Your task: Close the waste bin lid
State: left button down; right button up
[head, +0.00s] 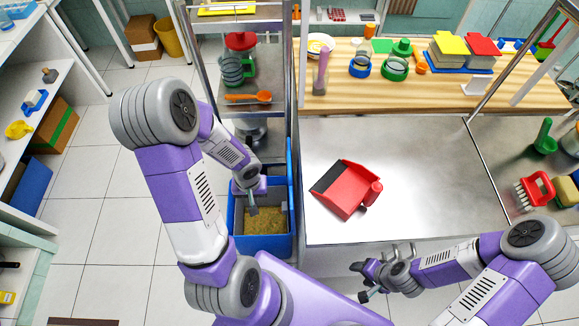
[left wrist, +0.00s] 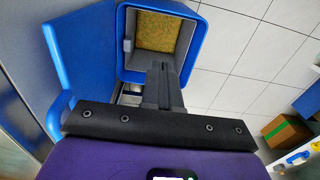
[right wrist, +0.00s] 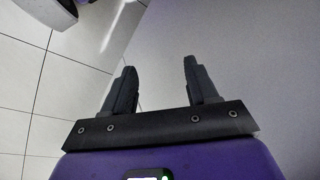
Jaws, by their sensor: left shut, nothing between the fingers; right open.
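The blue waste bin (head: 234,218) stands on the floor beside the steel bench, open at the top, with yellowish-brown contents showing inside. Its blue lid (head: 290,185) stands open at the bin's right side, seen nearly edge-on. In the left wrist view, the lid (left wrist: 88,50) is a broad blue panel left of the bin's rim (left wrist: 190,50). My left gripper (head: 252,209) is shut and empty over the bin opening; its closed fingers (left wrist: 160,72) point toward the bin, apart from the lid. My right gripper (head: 361,282) is open and empty in front of the bench, with spread fingers (right wrist: 160,66).
A red dustpan (head: 345,190) lies on the steel bench (head: 420,160) right of the bin. A metal rack (head: 246,108) with a jug and an orange spoon stands behind the bin. Tiled floor (head: 100,220) left of the bin is clear.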

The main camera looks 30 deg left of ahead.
pick_arm(q)
jog(key=shift+s+a+f, duration=0.1)
jog(key=shift+s+a, duration=0.05)
jog(key=shift+a, duration=0.05)
jog(key=shift+s+a+f+b, duration=0.3)
jog(key=shift+s+a+f, duration=0.2)
jog(key=shift+a, duration=0.25)
jog(key=shift+s+a+f+b, duration=0.3)
jog(key=shift+s+a+f, duration=0.15)
jog(key=shift+a, duration=0.3)
jog(key=shift+f, duration=0.1)
jog(key=shift+s+a+f+b, duration=0.35)
jog(key=shift+s+a+f, duration=0.05)
jog(key=shift+a+f, duration=0.3)
jog(key=shift+s+a+f+b, duration=0.4)
jog(key=shift+a+f, duration=0.15)
jog(key=shift+a, duration=0.15)
jog(key=shift+s+a+f+b, duration=0.4)
jog(key=shift+a+f, duration=0.25)
jog(key=shift+f, duration=0.1)
jog(key=shift+s+a+f+b, duration=0.35)
jog(key=shift+a+f, duration=0.25)
jog(key=shift+f, duration=0.15)
